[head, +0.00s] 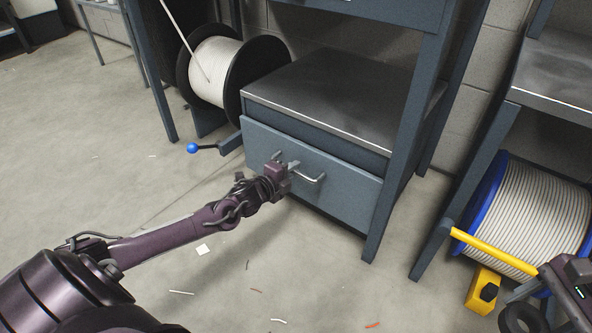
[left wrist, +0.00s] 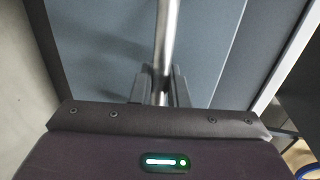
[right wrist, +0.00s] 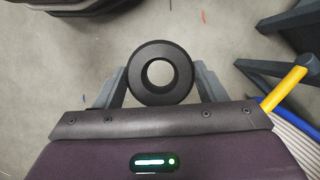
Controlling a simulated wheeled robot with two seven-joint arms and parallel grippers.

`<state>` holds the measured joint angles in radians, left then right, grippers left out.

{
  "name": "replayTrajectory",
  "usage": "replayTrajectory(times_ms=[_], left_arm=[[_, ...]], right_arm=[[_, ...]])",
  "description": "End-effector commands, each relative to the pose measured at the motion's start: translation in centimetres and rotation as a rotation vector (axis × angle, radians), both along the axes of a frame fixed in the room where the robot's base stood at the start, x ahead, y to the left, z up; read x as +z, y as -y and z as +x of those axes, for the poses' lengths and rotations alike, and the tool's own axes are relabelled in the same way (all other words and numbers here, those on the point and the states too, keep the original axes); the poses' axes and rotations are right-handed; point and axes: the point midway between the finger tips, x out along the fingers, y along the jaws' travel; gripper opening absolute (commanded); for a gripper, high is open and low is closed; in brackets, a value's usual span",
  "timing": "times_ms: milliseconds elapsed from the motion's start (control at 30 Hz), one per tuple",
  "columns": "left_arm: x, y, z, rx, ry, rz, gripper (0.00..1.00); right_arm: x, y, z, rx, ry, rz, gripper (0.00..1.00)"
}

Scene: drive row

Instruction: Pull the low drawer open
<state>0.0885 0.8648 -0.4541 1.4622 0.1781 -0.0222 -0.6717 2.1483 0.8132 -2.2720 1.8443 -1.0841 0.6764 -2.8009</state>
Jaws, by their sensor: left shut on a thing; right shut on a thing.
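The low drawer (head: 335,190) is a blue-grey front with a metal bar handle (head: 313,178), set under a dark metal shelf top. I cannot tell for sure whether its front stands out from the frame. My left gripper (head: 283,172) is at the handle. In the left wrist view the bar (left wrist: 166,45) runs between the fingers (left wrist: 161,92), which are shut on it; the drawer front fills the background. My right gripper (right wrist: 161,88) is shut on a black ring (right wrist: 161,53) and holds it away from the drawer, at the lower right of the head view.
A cable spool (head: 215,72) and a crank with a blue knob (head: 193,148) are left of the drawer. A blue-rimmed spool (head: 535,210), a yellow bar (head: 495,252) and a yellow block (head: 482,291) are at right. Small scraps lie on the otherwise clear floor before the drawer.

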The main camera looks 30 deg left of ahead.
Motion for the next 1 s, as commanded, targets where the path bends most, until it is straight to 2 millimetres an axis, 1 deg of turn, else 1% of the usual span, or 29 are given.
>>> replayTrajectory(times_ms=[167,267,367,467,567,700,800,1000], left_arm=[[0.0,0.0,-0.3,-0.001,-0.002,0.0,0.0],[0.2,0.0,-1.0,-0.001,-0.004,0.0,0.0],[0.4,-0.1,-2.3,-0.001,-0.008,-0.001,0.0],[0.6,-0.3,-4.3,-0.001,-0.01,0.0,0.0],[0.7,-0.4,-6.8,-0.001,-0.011,0.0,0.0],[0.8,-0.8,-10.7,0.0,-0.013,0.0,0.0],[0.7,-1.0,-13.5,0.0,-0.011,-0.001,0.0],[0.6,-1.4,-19.0,0.001,-0.01,-0.001,0.0]], right_arm=[[0.4,0.0,0.0,0.0,0.001,0.001,0.39],[1.2,0.0,0.0,0.0,0.001,0.001,0.39],[2.6,0.0,0.0,0.0,0.001,0.001,0.39],[4.5,0.0,0.0,0.0,0.001,0.001,0.39],[6.7,0.0,0.0,0.0,0.001,0.001,0.39],[9.8,0.0,0.0,0.0,0.001,0.001,0.39],[11.8,0.0,0.0,0.0,0.0,0.0,0.39],[15.1,0.0,0.0,0.0,0.0,0.0,0.39]])
